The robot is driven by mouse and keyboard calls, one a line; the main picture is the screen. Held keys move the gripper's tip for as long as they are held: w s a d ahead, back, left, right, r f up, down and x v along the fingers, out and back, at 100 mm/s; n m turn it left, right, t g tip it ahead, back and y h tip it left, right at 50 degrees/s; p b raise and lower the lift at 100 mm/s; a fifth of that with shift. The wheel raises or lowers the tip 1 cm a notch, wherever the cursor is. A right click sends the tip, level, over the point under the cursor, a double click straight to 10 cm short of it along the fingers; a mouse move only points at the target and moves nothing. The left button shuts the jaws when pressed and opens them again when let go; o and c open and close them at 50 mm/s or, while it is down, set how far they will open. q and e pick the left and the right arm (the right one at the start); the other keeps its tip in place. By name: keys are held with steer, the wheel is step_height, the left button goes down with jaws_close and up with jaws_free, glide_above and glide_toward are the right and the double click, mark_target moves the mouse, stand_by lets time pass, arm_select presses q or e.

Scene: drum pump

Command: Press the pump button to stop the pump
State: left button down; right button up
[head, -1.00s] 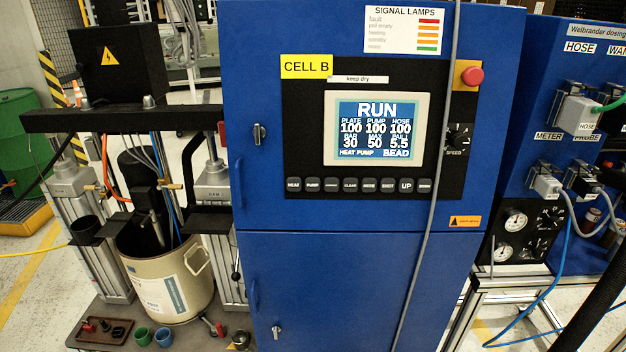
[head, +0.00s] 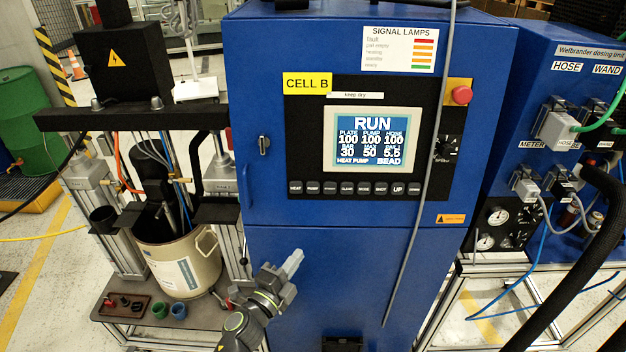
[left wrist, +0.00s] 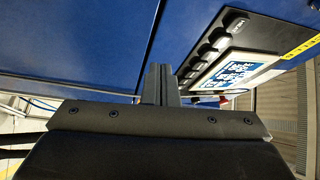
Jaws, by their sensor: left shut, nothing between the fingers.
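The pump button (head: 313,188) is the second black key from the left in the row under the screen on the blue cabinet (head: 340,270). The screen (head: 373,139) reads RUN, with PLATE, PUMP and HOSE at 100. My left gripper (head: 295,258) is shut and empty, below and to the left of the key row, in front of the lower cabinet door. In the left wrist view its closed fingers (left wrist: 160,84) point toward the cabinet, and the key row (left wrist: 212,45) and screen show tilted at the upper right. The fingers are apart from the keys. My right gripper is not in view.
A grey cable (head: 425,170) hangs down the cabinet front, right of the screen. A red knob (head: 461,95) sits at the panel's right edge. A pail (head: 180,262) stands at the left, with small cups on the bench (head: 125,318). The panel front is otherwise clear.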

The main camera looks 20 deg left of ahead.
arm_select(q)
steer(key=d+r+m+t+h+p, duration=0.1)
steer(key=r+m, duration=0.4)
steer(key=r, duration=0.8)
steer(key=shift+d+r+m+h+p, duration=0.4)
steer(key=shift+d+h+p, duration=0.1)
steer(key=shift+d+h, duration=0.65)
steer(key=shift+a, duration=0.1)
steer(key=b, duration=0.4)
glide_toward(313, 188)
steer(key=w+d+r, duration=0.3)
steer(key=d, duration=0.1)
steer(key=shift+w+a+f, duration=0.2)
steer(key=shift+w+f, duration=0.05)
steer(key=shift+w, duration=0.55)
steer(key=shift+w, duration=0.1)
steer(key=shift+w+a+b, duration=0.1)
steer(key=shift+w+b, duration=0.2)
